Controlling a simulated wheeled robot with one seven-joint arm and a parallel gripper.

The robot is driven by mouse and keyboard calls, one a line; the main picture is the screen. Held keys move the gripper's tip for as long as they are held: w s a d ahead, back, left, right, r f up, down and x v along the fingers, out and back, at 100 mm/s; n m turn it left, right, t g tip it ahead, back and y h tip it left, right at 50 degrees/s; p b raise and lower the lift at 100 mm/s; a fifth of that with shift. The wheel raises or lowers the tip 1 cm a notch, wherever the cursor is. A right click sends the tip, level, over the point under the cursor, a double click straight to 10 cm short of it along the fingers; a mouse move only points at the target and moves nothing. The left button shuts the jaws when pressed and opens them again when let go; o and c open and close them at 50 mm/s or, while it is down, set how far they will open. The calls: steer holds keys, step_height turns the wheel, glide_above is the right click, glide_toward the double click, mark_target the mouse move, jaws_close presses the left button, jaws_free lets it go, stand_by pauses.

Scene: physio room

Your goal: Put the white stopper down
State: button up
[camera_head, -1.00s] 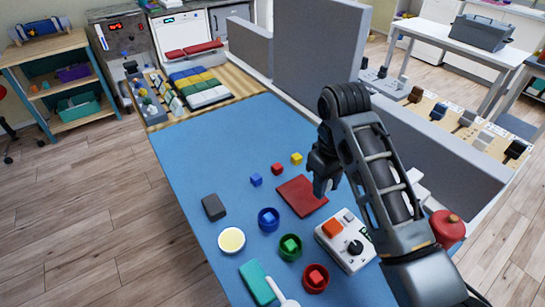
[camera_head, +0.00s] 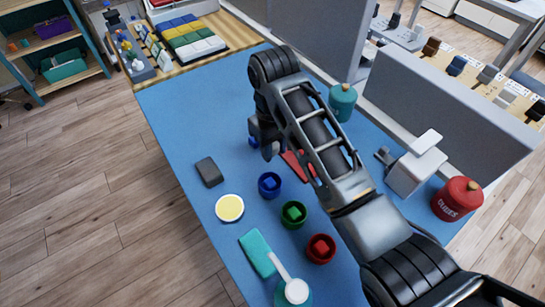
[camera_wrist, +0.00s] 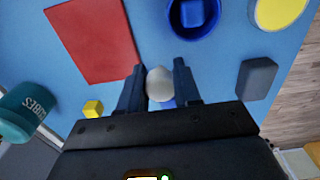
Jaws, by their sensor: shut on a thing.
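The white stopper (camera_wrist: 160,84) shows as a pale rounded knob between my fingertips in the wrist view. My gripper (camera_wrist: 158,86) is shut on it. In the head view my gripper (camera_head: 264,146) hangs over the blue table (camera_head: 180,110), left of the red mat (camera_head: 291,160), and the stopper is hidden there. A small blue cube (camera_head: 252,141) is close by the fingers; in the wrist view, part of a blue cube (camera_wrist: 168,104) shows just behind the stopper. I cannot tell how high the stopper is above the table.
A blue bowl (camera_head: 262,191), green bowl (camera_head: 286,222), red bowl (camera_head: 313,256), yellow-topped disc (camera_head: 229,208) and grey block (camera_head: 209,172) lie nearby. A yellow cube (camera_wrist: 93,109) and teal canister (camera_wrist: 18,118) are at the wrist view's left. The table's far left is clear.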

mark_target(272, 167)
steer(key=shift+a+f, duration=0.15)
steer(key=shift+f, duration=0.05)
steer(key=shift+s+f, duration=0.1)
steer(key=shift+f, duration=1.95)
steer(key=o, duration=0.7)
step_height(272, 167, up, 11)
steer(key=shift+r+p, duration=0.15)
steer(key=shift+p, duration=0.75)
steer(key=shift+r+p, duration=0.4)
steer(key=shift+a, duration=0.1)
steer(key=shift+c, duration=0.4)
